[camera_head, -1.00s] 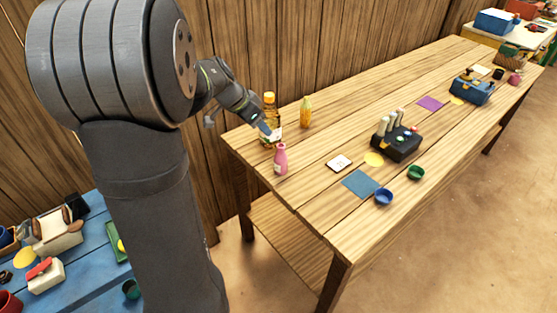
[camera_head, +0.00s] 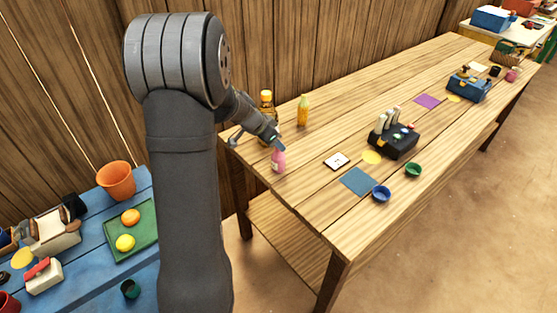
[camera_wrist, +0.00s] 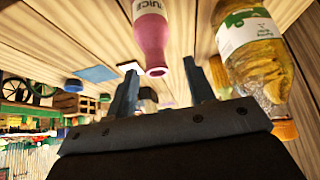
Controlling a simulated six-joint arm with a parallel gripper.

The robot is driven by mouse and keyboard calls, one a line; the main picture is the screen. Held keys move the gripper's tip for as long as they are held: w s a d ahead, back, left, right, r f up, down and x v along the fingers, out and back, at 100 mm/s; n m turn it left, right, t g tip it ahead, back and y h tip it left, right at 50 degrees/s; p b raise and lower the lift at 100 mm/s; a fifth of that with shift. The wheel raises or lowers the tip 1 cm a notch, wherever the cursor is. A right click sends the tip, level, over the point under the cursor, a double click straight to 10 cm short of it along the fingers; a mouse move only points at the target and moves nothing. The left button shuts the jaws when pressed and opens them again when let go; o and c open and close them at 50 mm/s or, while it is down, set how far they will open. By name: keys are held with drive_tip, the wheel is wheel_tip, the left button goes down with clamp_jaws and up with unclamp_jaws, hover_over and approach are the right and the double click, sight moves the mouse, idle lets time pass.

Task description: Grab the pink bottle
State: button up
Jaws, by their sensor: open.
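The pink bottle (camera_head: 278,161) stands upright on the wooden table near its left end. It has a white label reading "JUICE" in the wrist view (camera_wrist: 152,38), where its neck points down the picture. My gripper (camera_head: 279,147) is close above and beside the bottle in the head view and partly overlaps its top. In the wrist view my gripper (camera_wrist: 160,68) is open, its two fingers apart. The bottle's neck appears between the fingertips; I cannot tell whether it is inside the jaws or just beyond them. Nothing is held.
A large amber bottle (camera_wrist: 252,50) is close to the right finger; it stands behind my gripper in the head view (camera_head: 266,101). A yellow bottle (camera_head: 303,110) stands beyond. A white card (camera_head: 337,161), blue mat (camera_head: 357,181) and black caddy (camera_head: 395,140) lie rightward, with bare wood between.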

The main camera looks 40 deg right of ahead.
sight(279, 157)
drive_tip(key=x, duration=0.4)
drive_tip(key=shift+s+d+f, duration=0.2)
drive_tip(key=shift+f, duration=0.05)
drive_tip(key=shift+c, duration=0.4)
clamp_jaws()
